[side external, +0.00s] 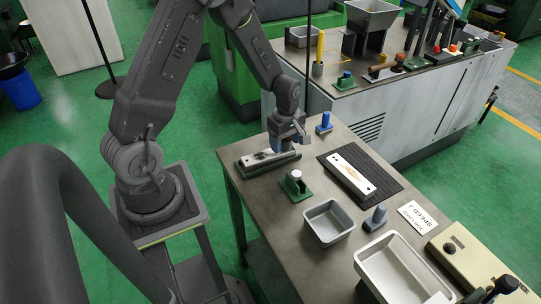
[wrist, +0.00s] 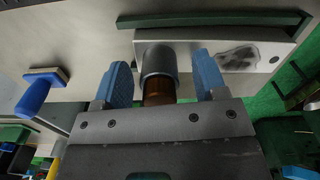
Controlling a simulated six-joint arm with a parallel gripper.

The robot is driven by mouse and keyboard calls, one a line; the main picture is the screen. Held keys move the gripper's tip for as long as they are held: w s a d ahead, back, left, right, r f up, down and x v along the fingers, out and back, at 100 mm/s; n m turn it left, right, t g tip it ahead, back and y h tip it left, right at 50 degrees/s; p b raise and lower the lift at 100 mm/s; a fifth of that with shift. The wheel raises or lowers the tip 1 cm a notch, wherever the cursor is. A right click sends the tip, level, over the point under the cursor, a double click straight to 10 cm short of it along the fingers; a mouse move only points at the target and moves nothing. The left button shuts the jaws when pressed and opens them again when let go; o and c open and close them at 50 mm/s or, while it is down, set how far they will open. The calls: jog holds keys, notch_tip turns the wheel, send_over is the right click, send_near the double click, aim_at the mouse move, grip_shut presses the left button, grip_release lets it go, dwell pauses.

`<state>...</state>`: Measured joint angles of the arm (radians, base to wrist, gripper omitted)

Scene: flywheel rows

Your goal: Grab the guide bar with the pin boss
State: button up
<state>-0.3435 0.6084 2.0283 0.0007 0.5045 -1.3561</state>
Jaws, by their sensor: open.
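A pale metal guide bar (side external: 262,157) lies in a dark green holder (side external: 246,170) on the near table. In the wrist view the bar (wrist: 205,45) has a dark smudge, a hole near its end and an upright round pin boss (wrist: 158,60), grey with a brown end toward the camera. My gripper (wrist: 164,75) is open, with its blue fingers apart on either side of the boss. In the side view my gripper (side external: 284,145) is over the bar's right part and hides the boss. A second pale bar (side external: 350,172), with an orange-brown mark, lies on a black ribbed mat (side external: 383,187).
A blue-handled tool (side external: 324,123) stands close right of my gripper; it also shows in the wrist view (wrist: 36,95). A green fixture (side external: 294,187), grey bin (side external: 328,222), grey-handled tool (side external: 376,217), larger tray (side external: 400,270) and sign (side external: 425,218) occupy the table.

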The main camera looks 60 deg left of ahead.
grip_shut()
dwell(0.5)
jog(key=shift+r, duration=0.15)
